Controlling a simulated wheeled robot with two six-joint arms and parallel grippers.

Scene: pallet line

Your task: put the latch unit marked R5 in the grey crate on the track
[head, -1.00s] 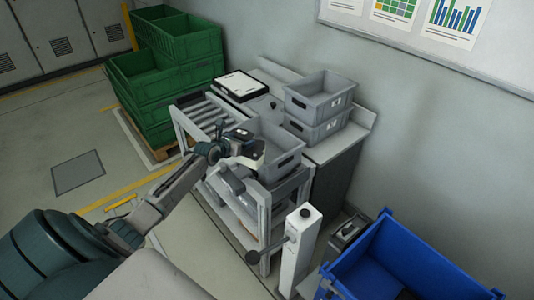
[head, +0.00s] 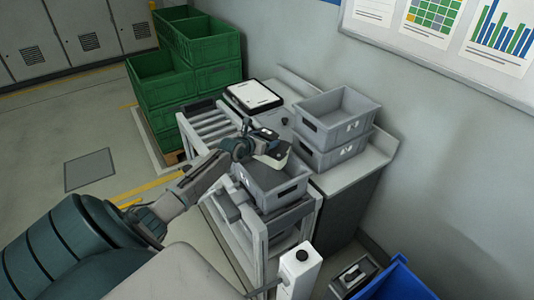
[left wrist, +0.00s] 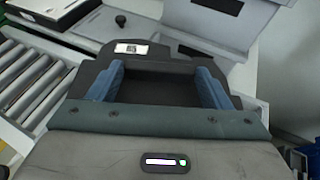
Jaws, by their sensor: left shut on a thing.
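My left gripper (head: 268,150) is shut on a dark latch unit (left wrist: 160,90). In the left wrist view the unit sits between the two blue finger pads of the gripper (left wrist: 160,76). A small white label (left wrist: 132,48) is on the unit, but its marking is too small to read. The grey crate (head: 284,196) stands on the roller track (head: 205,116). The gripper and unit are above the crate's far part and hide some of its inside. My right gripper is not in view.
Two stacked grey crates (head: 340,118) stand on the bench behind. A black-and-white flat device (head: 252,96) is at the bench's back left. Green crates (head: 165,85) are piled at the far left. A white post (head: 298,270) and a blue bin (head: 398,284) are in front.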

